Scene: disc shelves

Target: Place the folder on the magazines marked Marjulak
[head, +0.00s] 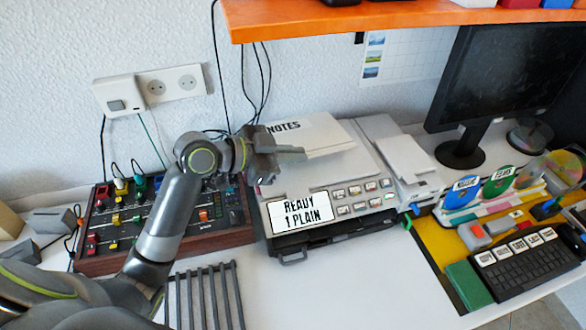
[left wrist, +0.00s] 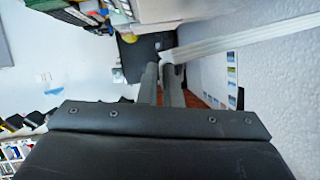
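A white folder-like item marked NOTES (head: 318,132) is over the back left of the grey printer. My left gripper (head: 292,151) is at its near left edge. In the left wrist view, the two fingers (left wrist: 163,84) are close together, with the end of the white ridged edge (left wrist: 240,38) between their tips. The gripper looks shut on it. The folder's underside is hidden, so I cannot tell whether it touches the printer. No magazines marked Marjulak can be made out. My right gripper is out of view.
The printer (head: 345,205) reads READY 1 PLAIN. A mixer (head: 125,240) stands left of it, and a dark rack (head: 205,290) lies in front. An orange shelf (head: 400,18) hangs above. A monitor (head: 505,70) and discs stand right. White desk is clear in front.

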